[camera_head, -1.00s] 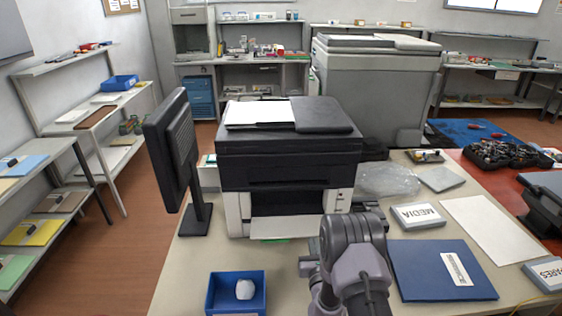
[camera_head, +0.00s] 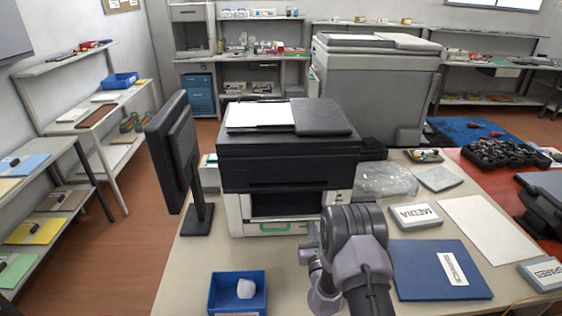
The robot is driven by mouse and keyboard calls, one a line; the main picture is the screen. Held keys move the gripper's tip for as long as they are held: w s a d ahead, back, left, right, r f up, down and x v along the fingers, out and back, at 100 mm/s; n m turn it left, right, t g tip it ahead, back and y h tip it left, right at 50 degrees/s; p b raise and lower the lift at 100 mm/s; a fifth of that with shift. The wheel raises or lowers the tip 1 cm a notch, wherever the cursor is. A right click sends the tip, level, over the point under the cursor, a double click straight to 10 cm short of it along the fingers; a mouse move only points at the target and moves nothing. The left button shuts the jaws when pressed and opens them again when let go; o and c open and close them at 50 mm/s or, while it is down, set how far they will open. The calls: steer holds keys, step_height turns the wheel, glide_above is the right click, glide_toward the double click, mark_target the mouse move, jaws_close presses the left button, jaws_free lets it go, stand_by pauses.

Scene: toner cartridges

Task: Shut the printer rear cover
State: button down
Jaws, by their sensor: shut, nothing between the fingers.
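The printer (camera_head: 285,160) stands in the middle of the table, black on top with white lower sides. Its low cover panel (camera_head: 250,228), white with a green mark, shows upright or tilted at the bottom of the near face. A dark opening (camera_head: 285,205) still shows above the panel. I cannot tell whether the panel is fully against the body. My gripper (camera_head: 312,233) is at the panel's right end, partly hidden by my wrist. It is shut and holds nothing. Whether it touches the panel is not clear.
A monitor (camera_head: 174,150) stands left of the printer. A blue bin (camera_head: 237,303) with a white item is at the front. A blue folder (camera_head: 440,270), a MEDIA box (camera_head: 415,216) and a clear bag (camera_head: 386,180) lie to the right. Bare table lies left of the blue bin.

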steer(key=shift+r, duration=0.15)
steer(key=shift+w+r+p, duration=0.4)
steer(key=shift+w+r, duration=0.5)
steer(key=shift+w, duration=0.15)
steer(key=shift+w+r, duration=0.25)
steer(key=shift+w, duration=0.3)
steer(key=shift+w+r, duration=0.25)
steer(key=shift+w, duration=0.3)
steer(key=shift+w+r, duration=0.1)
steer(key=shift+w, duration=0.7)
steer(key=s, duration=0.8)
steer(key=shift+p, duration=0.4)
